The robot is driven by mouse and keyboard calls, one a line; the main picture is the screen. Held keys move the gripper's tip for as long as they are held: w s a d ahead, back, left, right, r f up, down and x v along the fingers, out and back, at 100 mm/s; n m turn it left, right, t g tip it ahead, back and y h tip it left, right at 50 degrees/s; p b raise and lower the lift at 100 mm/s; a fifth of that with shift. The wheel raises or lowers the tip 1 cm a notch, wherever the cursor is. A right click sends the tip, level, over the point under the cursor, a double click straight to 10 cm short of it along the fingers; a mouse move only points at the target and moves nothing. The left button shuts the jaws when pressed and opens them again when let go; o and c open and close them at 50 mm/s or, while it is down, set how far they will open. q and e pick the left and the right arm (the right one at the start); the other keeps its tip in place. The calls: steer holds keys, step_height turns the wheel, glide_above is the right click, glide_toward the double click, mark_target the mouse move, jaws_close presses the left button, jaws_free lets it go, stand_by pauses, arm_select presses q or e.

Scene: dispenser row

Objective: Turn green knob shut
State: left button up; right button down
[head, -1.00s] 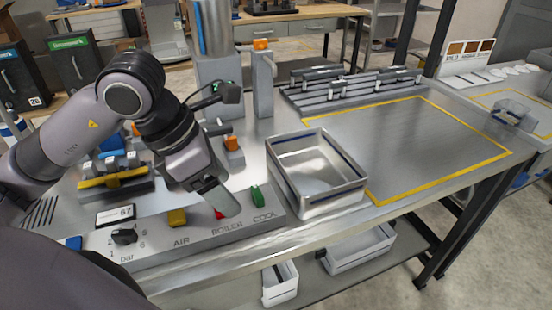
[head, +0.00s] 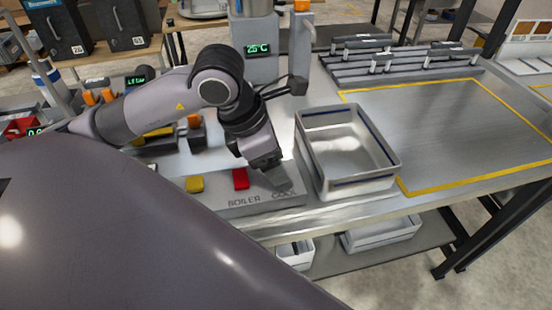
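The control panel (head: 222,205) on the bench carries a red knob (head: 240,179) above the BOILER label and a yellow knob (head: 194,184) to its left. The green knob is not visible; my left gripper covers the spot above the COOL label. The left gripper (head: 283,182) points down at the right end of the panel, right of the red knob. Its fingertips are low over the panel, and the gap between them cannot be made out. Whether it touches the green knob is hidden. My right gripper is out of view.
An open metal bin (head: 345,185) stands close to the right of the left gripper. A dispenser with a 25°C display (head: 258,50) stands behind. A yellow-outlined area (head: 450,130) at right is clear. A slotted rack (head: 400,62) lies behind it.

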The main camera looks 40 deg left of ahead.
arm_select(q)
steer(key=c, duration=1.1)
steer(key=shift+o, duration=0.2)
